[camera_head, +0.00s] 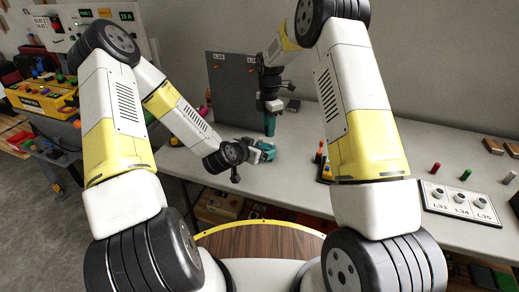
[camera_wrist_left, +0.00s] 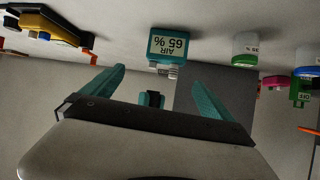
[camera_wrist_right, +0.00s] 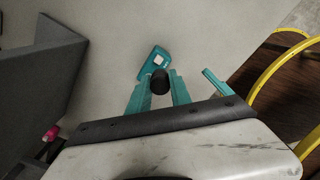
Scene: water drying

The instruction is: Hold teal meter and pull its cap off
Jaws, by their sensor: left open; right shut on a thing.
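The teal meter (camera_wrist_left: 172,45), marked AIR 65 %, shows upside down in the left wrist view. It is beyond my open left fingers (camera_wrist_left: 158,82); grey stubs show at its lower edge in the picture. In the head view my left gripper (camera_head: 264,150) reaches in low over the table, just below my downward right gripper (camera_head: 269,131). In the right wrist view my right fingers (camera_wrist_right: 160,88) are closed around a dark round piece (camera_wrist_right: 160,82); I cannot tell whether it is the cap. A teal piece with a pale square (camera_wrist_right: 152,65) lies just beyond; its identity is unclear.
A dark upright panel (camera_head: 230,85) stands behind the grippers. A plate with three round sockets (camera_head: 460,203) and small red (camera_head: 436,168) and green (camera_head: 466,175) pieces are on the right. A white and green item (camera_wrist_left: 245,48) stands beside the meter in the left wrist view.

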